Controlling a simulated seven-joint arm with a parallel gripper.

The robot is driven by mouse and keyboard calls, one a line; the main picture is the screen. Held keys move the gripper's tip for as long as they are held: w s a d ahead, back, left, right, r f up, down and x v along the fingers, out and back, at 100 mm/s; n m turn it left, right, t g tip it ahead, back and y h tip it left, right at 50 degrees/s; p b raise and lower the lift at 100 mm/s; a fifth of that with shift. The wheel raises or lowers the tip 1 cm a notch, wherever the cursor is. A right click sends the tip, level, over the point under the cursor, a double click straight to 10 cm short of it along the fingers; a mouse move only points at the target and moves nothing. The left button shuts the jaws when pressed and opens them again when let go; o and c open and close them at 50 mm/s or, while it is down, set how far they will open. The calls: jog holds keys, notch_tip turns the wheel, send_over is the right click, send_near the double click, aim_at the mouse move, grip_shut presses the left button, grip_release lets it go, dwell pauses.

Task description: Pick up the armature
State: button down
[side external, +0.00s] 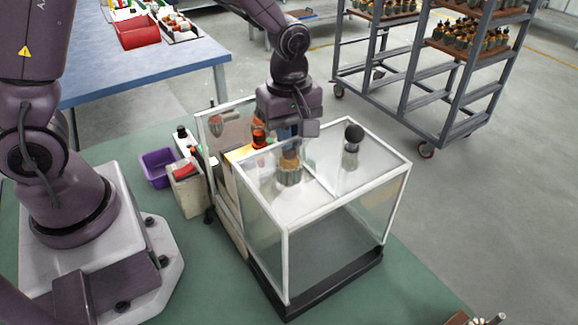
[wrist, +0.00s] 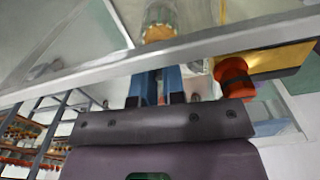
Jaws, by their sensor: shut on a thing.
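The armature (side external: 289,168), with a copper-brown upper part and a grey lower part, shows in the side view directly below my gripper (side external: 294,143), at the clear enclosure. In the wrist view the armature (wrist: 160,20) shows at the top, beyond the fingertips of my gripper (wrist: 158,75). My gripper points down and is shut on the armature. The exact contact is hard to see behind the glass and the white frame edge.
A white-framed clear enclosure (side external: 287,240) stands around the work, with a dark knob (side external: 354,133) on its top. An orange-red part (side external: 259,138) is close left of my gripper. A purple bin (side external: 158,167) and a rack (side external: 430,75) stand farther off.

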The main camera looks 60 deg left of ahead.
jog(key=shift+s+f, duration=0.15)
jog(key=shift+f, duration=0.05)
notch_tip(320, 180, up, 10)
jog(key=shift+r, duration=0.15)
dwell(0.5)
